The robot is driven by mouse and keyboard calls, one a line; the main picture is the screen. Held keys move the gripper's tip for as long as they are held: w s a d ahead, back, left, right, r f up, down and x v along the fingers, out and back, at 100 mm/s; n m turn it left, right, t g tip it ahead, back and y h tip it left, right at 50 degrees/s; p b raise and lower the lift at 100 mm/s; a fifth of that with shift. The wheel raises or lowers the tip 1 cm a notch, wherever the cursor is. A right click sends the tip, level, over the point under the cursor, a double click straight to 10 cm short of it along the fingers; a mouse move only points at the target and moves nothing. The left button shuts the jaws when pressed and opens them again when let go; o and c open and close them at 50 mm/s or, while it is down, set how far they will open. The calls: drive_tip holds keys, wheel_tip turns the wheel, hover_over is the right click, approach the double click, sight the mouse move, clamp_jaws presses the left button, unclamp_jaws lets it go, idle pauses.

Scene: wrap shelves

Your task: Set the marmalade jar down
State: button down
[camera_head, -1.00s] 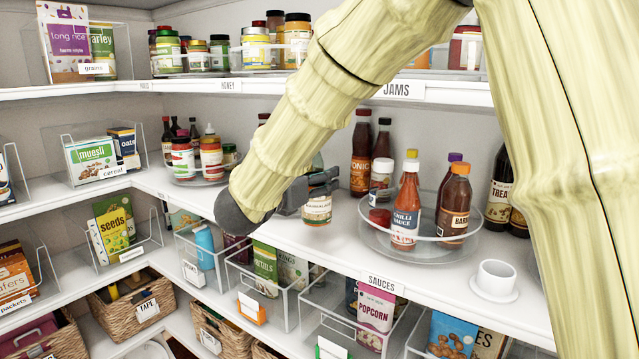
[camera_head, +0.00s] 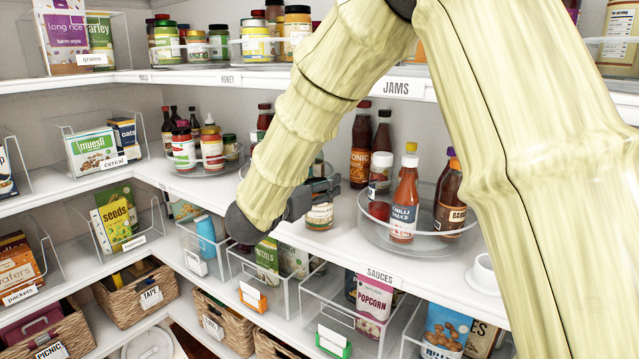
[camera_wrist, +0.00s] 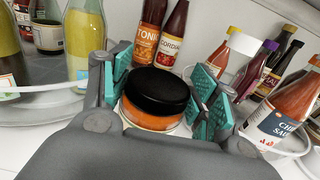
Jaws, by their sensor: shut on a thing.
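The marmalade jar (camera_head: 319,216) has a pale label and stands upright at the sauces shelf, left of the round clear turntable (camera_head: 372,237). In the wrist view the jar (camera_wrist: 156,90) shows a black lid and orange contents. My gripper (camera_head: 322,190) is shut on it, and the wrist view shows the gripper (camera_wrist: 163,88) with teal pads on either side of the jar. The jar's base is at or very close to the shelf surface; I cannot tell whether it touches. My gripper hides part of the jar.
Tonic (camera_head: 361,150) and cordial (camera_head: 382,134) bottles stand behind the jar. A chilli sauce bottle (camera_head: 404,208) and others stand on the turntable to the right. Another turntable with jars (camera_head: 212,150) is at the left. The shelf front edge, labelled sauces (camera_head: 381,274), is close.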

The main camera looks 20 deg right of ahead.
drive_tip(key=shift+c, duration=2)
unclamp_jaws()
drive_tip(key=shift+r, duration=0.15)
drive_tip(key=shift+s+a+f, duration=0.2)
drive_tip(key=shift+a, duration=0.05)
drive_tip(key=b+v, duration=0.4)
drive_tip(key=v, duration=0.7)
drive_tip(key=shift+s+a, duration=0.15)
drive_tip(key=shift+s, duration=0.05)
drive_tip(key=shift+r, duration=0.15)
